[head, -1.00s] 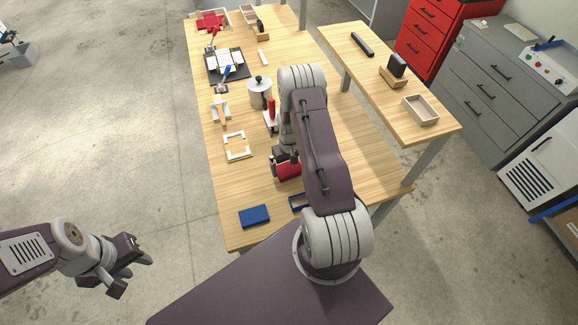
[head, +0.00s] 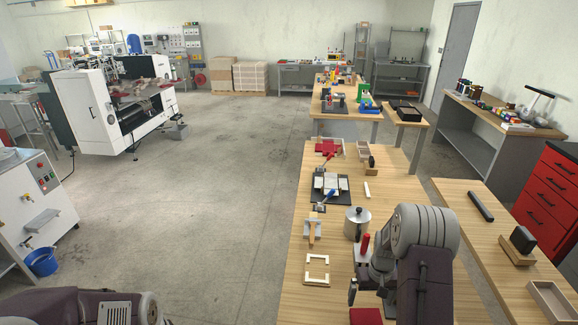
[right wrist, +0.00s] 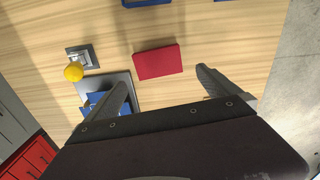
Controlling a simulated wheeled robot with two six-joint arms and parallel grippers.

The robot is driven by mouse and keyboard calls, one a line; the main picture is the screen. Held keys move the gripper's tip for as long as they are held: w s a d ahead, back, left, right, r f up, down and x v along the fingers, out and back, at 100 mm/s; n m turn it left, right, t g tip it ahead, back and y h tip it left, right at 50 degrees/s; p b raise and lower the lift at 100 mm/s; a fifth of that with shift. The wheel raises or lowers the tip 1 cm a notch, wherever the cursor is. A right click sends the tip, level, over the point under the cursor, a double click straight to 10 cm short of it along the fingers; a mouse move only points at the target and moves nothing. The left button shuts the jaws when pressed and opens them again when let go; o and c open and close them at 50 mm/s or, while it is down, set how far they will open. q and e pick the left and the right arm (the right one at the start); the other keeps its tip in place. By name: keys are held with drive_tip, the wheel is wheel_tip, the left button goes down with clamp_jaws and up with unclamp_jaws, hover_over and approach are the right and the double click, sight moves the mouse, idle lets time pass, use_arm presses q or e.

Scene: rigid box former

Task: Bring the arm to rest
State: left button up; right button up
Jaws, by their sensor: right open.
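My right gripper (right wrist: 164,80) is open, its two fingers spread with nothing between the tips. A red box (right wrist: 158,62) lies flat on the wooden table (right wrist: 215,35), just beyond the fingertips in the right wrist view and apart from them. In the head view my right arm reaches over the table, and its gripper is partly hidden by the arm. The red box (head: 365,316) shows there at the bottom edge, partly cut off. Of my left arm only a part shows at the lower left; its gripper is outside the view.
A metal pot (head: 357,223), a red-handled tool (head: 364,244) and a cream square frame (head: 317,269) stand near my right arm. The right wrist view shows a yellow knob (right wrist: 73,72) and a blue thing (right wrist: 145,2). Open floor (head: 230,190) lies left of the table.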

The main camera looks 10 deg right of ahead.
drive_tip(key=w+a+r+n+t+b, duration=0.25)
drive_tip(key=a+r+b, duration=0.25)
drive_tip(key=a, duration=0.5)
drive_tip(key=s+a+b, duration=0.1)
drive_tip(key=s+a, duration=0.2)
drive_tip(key=s, duration=0.4)
drive_tip(key=s+a+g, duration=0.1)
drive_tip(key=s+a, duration=0.2)
drive_tip(key=s, duration=0.5)
drive_tip(key=shift+s+a+f+b, duration=0.15)
drive_tip(key=shift+a+f+b, duration=0.1)
drive_tip(key=shift+a+b, duration=0.1)
drive_tip(key=shift+s+m, duration=0.15)
drive_tip(key=shift+m, duration=0.1)
drive_tip(key=shift+d, duration=0.1)
